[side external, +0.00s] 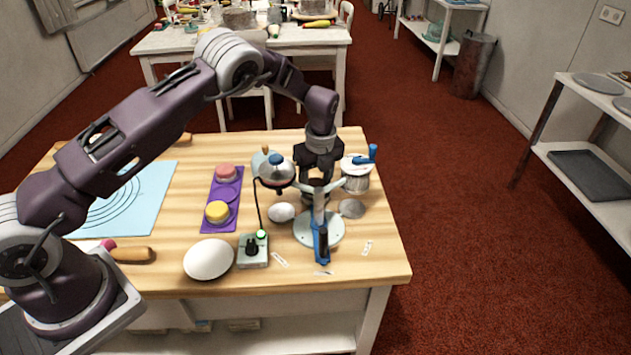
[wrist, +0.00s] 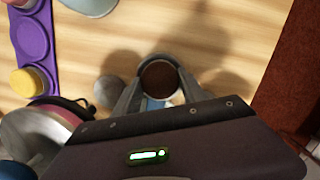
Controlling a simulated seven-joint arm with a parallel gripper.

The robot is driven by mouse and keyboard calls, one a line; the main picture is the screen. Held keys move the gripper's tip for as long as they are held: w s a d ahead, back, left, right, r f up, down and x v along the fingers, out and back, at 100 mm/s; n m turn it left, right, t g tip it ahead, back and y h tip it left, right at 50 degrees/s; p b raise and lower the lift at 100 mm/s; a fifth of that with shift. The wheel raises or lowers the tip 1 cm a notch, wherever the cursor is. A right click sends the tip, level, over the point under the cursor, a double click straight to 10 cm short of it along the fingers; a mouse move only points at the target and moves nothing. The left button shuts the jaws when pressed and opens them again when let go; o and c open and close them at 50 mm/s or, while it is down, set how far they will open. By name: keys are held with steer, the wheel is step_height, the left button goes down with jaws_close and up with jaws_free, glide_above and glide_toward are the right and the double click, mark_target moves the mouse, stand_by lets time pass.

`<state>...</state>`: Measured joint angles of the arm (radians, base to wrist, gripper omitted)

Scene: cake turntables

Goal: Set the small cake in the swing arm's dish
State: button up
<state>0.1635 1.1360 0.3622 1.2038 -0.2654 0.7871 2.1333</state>
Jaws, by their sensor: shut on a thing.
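My gripper (side external: 317,180) points down over the right part of the table. In the wrist view its two fingers (wrist: 159,88) are shut on the sides of a round dark brown cake (wrist: 159,77) with a grey rim around it. In the side view the dark cake (side external: 316,189) is mostly hidden by the fingers and a post. A stand with a pale round base (side external: 333,236) and a blue-handled upright (side external: 321,242) is just in front of the gripper. I cannot tell whether the cake touches a dish, as that area is hidden.
A purple tray (side external: 234,207) holds a pink cake (side external: 225,172) and a yellow cake (side external: 217,211). A grey dome (side external: 276,173) stands close left of the gripper, and a pot (side external: 356,180) close right.

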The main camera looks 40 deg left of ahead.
steer(key=o, duration=1.4)
steer(key=shift+f, duration=0.1)
steer(key=shift+o, duration=0.2)
step_height(320, 180, up, 12)
steer(key=d, duration=0.1)
steer(key=shift+s+d, duration=0.3)
steer(key=shift+s, duration=0.1)
steer(key=s+r+n+t+h, duration=0.2)
steer(key=s+r+n, duration=0.8)
steer(key=s+r, duration=0.6)
steer(key=s+d+r+n+t, duration=0.1)
steer(key=s+n, duration=0.5)
steer(key=s, duration=0.5)
steer(key=s+d+r+n+t, duration=0.1)
steer(key=s+n, duration=0.5)
steer(key=s, duration=0.5)
steer(key=shift+n+t, duration=0.3)
steer(key=shift+t, duration=0.1)
